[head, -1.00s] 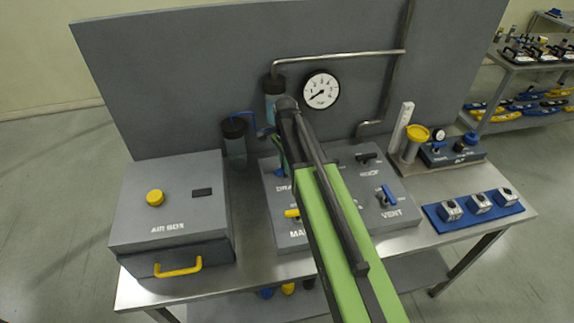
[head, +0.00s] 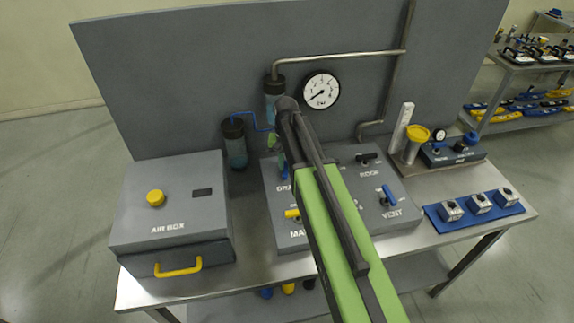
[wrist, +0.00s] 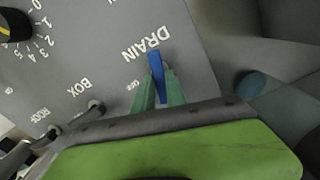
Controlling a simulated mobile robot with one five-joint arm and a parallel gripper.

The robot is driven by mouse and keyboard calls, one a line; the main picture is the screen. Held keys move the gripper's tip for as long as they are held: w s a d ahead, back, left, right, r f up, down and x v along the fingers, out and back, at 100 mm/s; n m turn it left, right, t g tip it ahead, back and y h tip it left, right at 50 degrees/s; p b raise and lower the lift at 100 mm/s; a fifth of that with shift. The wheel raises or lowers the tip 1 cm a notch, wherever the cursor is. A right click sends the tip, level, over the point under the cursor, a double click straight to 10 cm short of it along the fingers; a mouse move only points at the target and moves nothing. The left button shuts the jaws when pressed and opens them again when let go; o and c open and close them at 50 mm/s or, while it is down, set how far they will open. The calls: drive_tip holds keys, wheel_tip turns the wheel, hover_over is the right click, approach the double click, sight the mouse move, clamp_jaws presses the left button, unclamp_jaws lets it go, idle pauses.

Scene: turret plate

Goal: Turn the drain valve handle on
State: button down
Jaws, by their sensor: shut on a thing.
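The blue drain valve handle (wrist: 156,66) stands beside the DRAIN lettering in the wrist view, with a small OFF mark to its left. My gripper (wrist: 158,88) has its two green fingers on either side of the handle, closed on it. In the head view my gripper (head: 282,164) is at the back left of the grey valve panel (head: 292,240), by the partly covered DRAIN label. My arm hides much of the panel there. The handle's base and exact angle are hard to make out.
A yellow-tipped valve (head: 292,213) and a blue VENT handle (head: 389,195) are on the same panel. The AIR BOX (head: 172,200) stands at left. Clear canisters (head: 235,150) and a gauge (head: 321,91) are behind. A blue mat with blocks (head: 474,210) lies at right.

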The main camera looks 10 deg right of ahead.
sight(286, 168)
drive_tip(key=shift+s+n, duration=0.1)
drive_tip(key=shift+n, duration=1.5)
drive_tip(key=c, duration=1.4)
unclamp_jaws()
drive_tip(key=shift+o, duration=0.2)
wheel_tip(286, 168, up, 17)
drive_tip(key=p, duration=1.7)
drive_tip(key=shift+r, duration=0.2)
